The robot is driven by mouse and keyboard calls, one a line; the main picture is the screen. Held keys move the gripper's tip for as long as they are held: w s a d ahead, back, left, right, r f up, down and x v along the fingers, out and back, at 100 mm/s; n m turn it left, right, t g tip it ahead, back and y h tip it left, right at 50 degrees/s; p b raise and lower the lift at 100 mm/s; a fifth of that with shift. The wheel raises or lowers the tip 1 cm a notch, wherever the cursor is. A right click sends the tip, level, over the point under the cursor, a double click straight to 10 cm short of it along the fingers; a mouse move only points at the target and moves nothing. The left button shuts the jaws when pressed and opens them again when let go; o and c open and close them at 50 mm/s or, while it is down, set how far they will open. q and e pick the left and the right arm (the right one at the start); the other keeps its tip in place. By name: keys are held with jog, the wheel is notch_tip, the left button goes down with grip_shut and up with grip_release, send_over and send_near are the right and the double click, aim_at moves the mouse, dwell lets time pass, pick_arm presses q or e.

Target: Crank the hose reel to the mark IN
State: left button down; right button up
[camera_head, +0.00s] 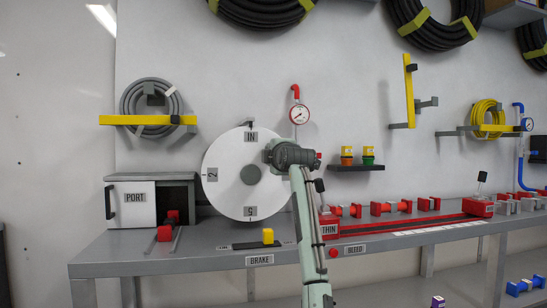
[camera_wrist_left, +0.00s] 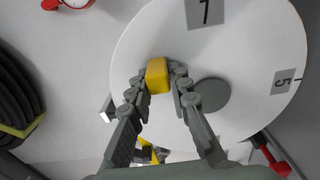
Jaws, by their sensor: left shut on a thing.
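The hose reel (camera_head: 228,150) is a large white disc standing on the bench, with a grey hub (camera_head: 250,174). Its IN plate (camera_head: 251,136) is at the top of the face, the 2 plate (camera_head: 212,174) at the left and the 5 plate (camera_head: 250,211) at the bottom. In the left wrist view, my left gripper (camera_wrist_left: 158,76) is shut on a yellow crank knob (camera_wrist_left: 157,75) beside the hub (camera_wrist_left: 211,94). In the head view my left wrist (camera_head: 290,155) covers the right side of the disc, hiding the knob and fingers. My right gripper is out of view.
A yellow brake knob (camera_head: 268,236) stands in a dark slot before the reel, above a BRAKE label (camera_head: 260,260). A PORT box (camera_head: 135,204) is left of the reel. A gauge (camera_head: 299,114) is on the wall. Red fittings (camera_head: 405,206) line the bench to the right.

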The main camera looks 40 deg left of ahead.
pick_arm(q)
jog(key=shift+s+a+r, duration=0.1)
dwell(0.4)
jog(key=c, duration=1.4)
grip_release()
jog(key=shift+s+d, duration=0.1)
jog(key=shift+d, duration=0.1)
jog(key=v, duration=1.1)
jog(key=shift+s+d, duration=0.2)
